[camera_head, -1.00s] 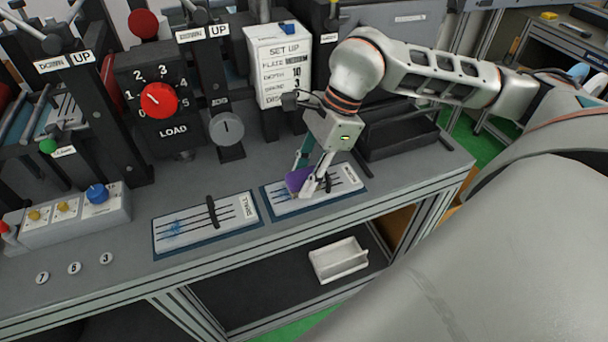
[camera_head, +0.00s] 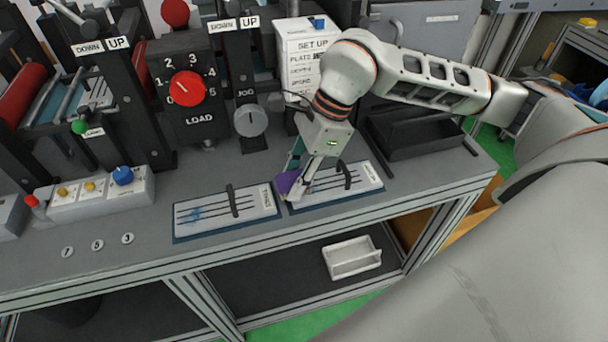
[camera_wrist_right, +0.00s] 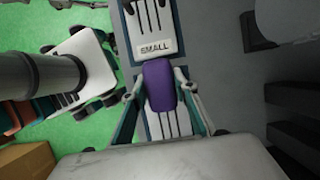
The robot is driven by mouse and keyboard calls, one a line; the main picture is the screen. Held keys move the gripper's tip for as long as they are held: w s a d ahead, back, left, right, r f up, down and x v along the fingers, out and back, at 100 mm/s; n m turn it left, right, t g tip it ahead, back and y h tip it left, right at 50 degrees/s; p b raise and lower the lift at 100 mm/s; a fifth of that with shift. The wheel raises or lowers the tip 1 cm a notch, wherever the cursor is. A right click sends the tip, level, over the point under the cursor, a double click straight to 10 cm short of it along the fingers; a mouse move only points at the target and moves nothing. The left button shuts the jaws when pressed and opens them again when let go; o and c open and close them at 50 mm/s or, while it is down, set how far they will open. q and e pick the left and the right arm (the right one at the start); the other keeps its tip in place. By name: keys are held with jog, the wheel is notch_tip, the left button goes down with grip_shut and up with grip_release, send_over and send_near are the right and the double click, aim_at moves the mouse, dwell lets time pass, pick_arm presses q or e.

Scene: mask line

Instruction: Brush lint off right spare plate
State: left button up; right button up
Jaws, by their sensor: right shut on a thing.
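The right spare plate (camera_head: 362,176) is a pale slotted plate on a blue base, with a dark handle across it. My right gripper (camera_head: 296,187) is shut on a purple brush (camera_head: 286,182) at the plate's left end. The wrist view shows the purple brush (camera_wrist_right: 160,84) between both fingers, over the plate's slots (camera_wrist_right: 165,124). No lint shows on the uncovered part of the right plate; what lies under the brush is hidden. The left plate (camera_head: 250,203), labelled SMALL, has blue lint (camera_head: 193,214) at its left end. My left gripper is out of view.
A black open bin (camera_head: 405,142) stands behind the right plate. Behind the plates are a LOAD dial box (camera_head: 190,90), a grey knob (camera_head: 250,122) and a SET UP board (camera_head: 303,62). A white tray (camera_head: 352,262) sits on the lower shelf. The bench front is mostly clear.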

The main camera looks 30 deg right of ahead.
aim_at(318, 186)
jog(key=shift+w+a, duration=0.1)
jog(key=shift+a, duration=0.3)
jog(key=shift+f, duration=0.1)
jog(key=shift+s+d, duration=0.25)
jog(key=shift+d, duration=0.65)
jog(key=shift+s+d, duration=0.2)
jog(key=shift+d, duration=0.65)
jog(key=shift+s+d+b, duration=0.15)
jog(key=shift+s+d, duration=0.1)
jog(key=shift+d, duration=0.65)
jog(key=shift+s+d+b, duration=0.15)
jog(key=shift+s+d, duration=0.05)
jog(key=shift+d, duration=0.65)
jog(key=shift+r+p, duration=1.85)
jog(key=shift+r, duration=1.15)
